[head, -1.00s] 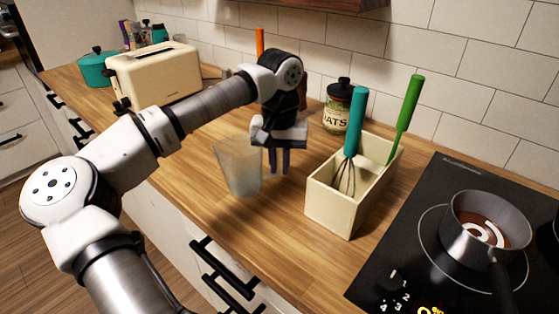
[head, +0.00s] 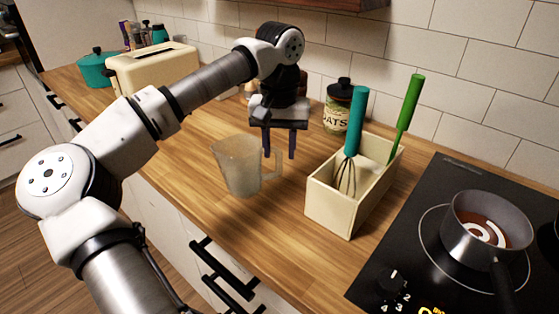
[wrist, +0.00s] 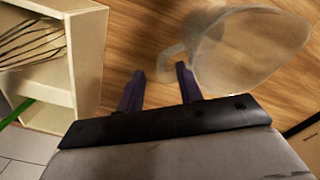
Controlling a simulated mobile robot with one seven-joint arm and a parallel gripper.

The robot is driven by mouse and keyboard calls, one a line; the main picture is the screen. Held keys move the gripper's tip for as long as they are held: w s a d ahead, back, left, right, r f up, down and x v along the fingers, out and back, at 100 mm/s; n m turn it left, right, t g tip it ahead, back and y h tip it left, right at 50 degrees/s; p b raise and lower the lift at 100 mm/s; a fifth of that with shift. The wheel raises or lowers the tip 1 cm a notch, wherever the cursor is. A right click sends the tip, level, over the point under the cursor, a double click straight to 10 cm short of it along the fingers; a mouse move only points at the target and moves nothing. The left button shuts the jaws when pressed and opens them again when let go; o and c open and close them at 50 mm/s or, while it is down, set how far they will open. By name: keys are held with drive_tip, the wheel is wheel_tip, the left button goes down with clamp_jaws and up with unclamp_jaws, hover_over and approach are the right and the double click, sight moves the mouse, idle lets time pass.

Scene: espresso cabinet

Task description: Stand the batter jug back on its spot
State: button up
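The batter jug (head: 237,166) is a translucent, frosted jug with its handle to the right. It stands upright on the wooden counter, left of the utensil box, in the head view. It also shows in the wrist view (wrist: 250,50), at the upper right. My gripper (head: 279,155) is above and just behind the jug's handle in the head view, pointing down. Its two dark fingers are apart with nothing between them. In the wrist view my gripper (wrist: 159,80) has the jug's handle near its right finger. No marked spot for the jug can be made out.
A cream utensil box (head: 334,207) holds a teal whisk (head: 355,120) and a green-handled tool (head: 408,104), close to the gripper's right. An oats jar (head: 337,110) stands behind. A pot (head: 485,225) sits on the black hob (head: 400,255). A toaster (head: 155,72) is at the back left.

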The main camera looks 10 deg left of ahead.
wheel_tip(320, 180, up, 8)
drive_tip(key=shift+f, duration=0.1)
idle(0.4)
